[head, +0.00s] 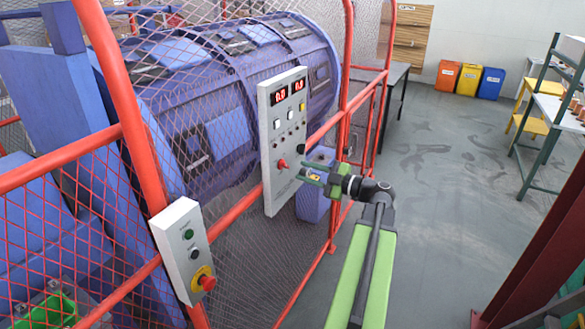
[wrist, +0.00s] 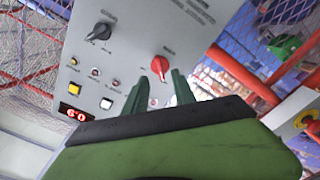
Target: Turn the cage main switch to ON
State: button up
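A grey control panel (head: 283,140) is mounted on the red cage rail. It carries a red rotary knob (head: 282,164), which also shows in the wrist view (wrist: 160,66). A black rotary knob (wrist: 100,32) is on the same panel. The labels are too small to read, so I cannot tell for certain which knob is the cage main switch. My gripper (head: 307,172) is open and empty in front of the panel. In the wrist view the fingertips (wrist: 160,82) lie either side of a gap just below the red knob, apparently apart from it.
A smaller box (head: 184,250) with a red mushroom button (head: 207,283) hangs on the rail, front left. Red rails and mesh enclose the blue strander drum (head: 220,90). Red displays (head: 289,90) and buttons fill the panel's upper part. The grey floor (head: 430,200) to the right is open.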

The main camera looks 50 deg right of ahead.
aim_at(288, 166)
jog(key=x, duration=0.5)
jog(key=shift+w+a, duration=0.1)
jog(key=shift+w, duration=0.2)
jog(key=shift+c, duration=0.4)
grip_shut()
